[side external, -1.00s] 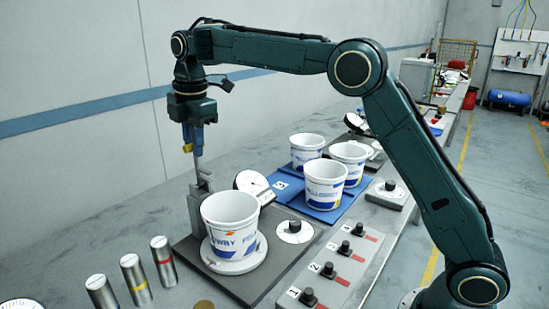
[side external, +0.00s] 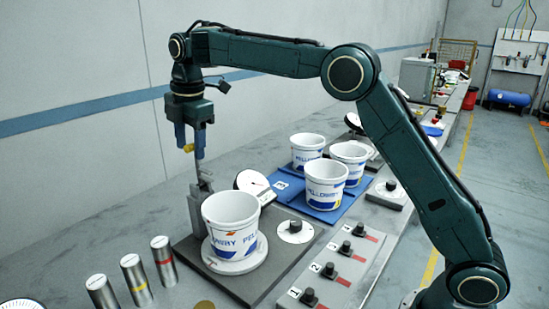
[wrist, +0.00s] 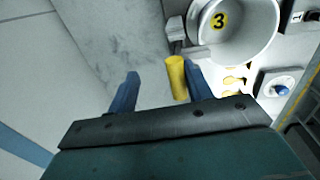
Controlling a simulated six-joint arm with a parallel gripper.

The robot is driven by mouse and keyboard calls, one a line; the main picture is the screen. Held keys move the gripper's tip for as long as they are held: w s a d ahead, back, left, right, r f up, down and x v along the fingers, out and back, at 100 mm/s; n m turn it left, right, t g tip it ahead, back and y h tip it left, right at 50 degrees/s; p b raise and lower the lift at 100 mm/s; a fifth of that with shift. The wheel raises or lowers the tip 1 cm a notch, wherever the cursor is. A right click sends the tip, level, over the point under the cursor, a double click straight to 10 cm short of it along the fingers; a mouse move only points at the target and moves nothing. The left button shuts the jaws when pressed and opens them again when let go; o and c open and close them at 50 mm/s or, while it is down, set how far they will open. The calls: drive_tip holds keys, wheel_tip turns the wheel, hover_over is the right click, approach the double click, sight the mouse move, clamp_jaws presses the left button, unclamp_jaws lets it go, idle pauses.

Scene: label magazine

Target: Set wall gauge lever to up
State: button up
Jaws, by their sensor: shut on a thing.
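The wall gauge is a grey post (side external: 196,212) with a white dial (side external: 255,186), behind the white pail. Its lever is a thin grey bar (side external: 199,168) rising from the post to a yellow handle, which shows in the wrist view (wrist: 176,78). My gripper (side external: 190,147) points down above the post, its blue fingers on either side of the yellow handle. In the wrist view my gripper (wrist: 160,82) has the handle between its fingers, close to the right one. The lever bar stands roughly upright. The exact finger contact is hard to see.
A white printed pail (side external: 230,232) sits on a round plate beside the post. Several more pails (side external: 325,184) stand on a blue mat. Metal cylinders (side external: 134,281) stand at the front left. A panel with black knobs (side external: 328,270) lies to the right. The wall is behind.

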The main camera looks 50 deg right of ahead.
drive_tip(key=shift+s+f, duration=3.6)
drive_tip(key=shift+s, duration=2.55)
wheel_tip(320, 180, up, 14)
drive_tip(key=s, duration=0.2)
drive_tip(key=s+d+f+m+t, duration=0.1)
drive_tip(key=s+d+m, duration=0.2)
drive_tip(key=s+m, duration=0.2)
drive_tip(key=s+d+f+m+t, duration=0.1)
drive_tip(key=s+d+m, duration=0.3)
drive_tip(key=s, duration=0.6)
drive_tip(key=shift+s+d+f+m+t, duration=0.2)
drive_tip(key=shift+s+f+m+t, duration=0.1)
drive_tip(key=shift+m, duration=0.8)
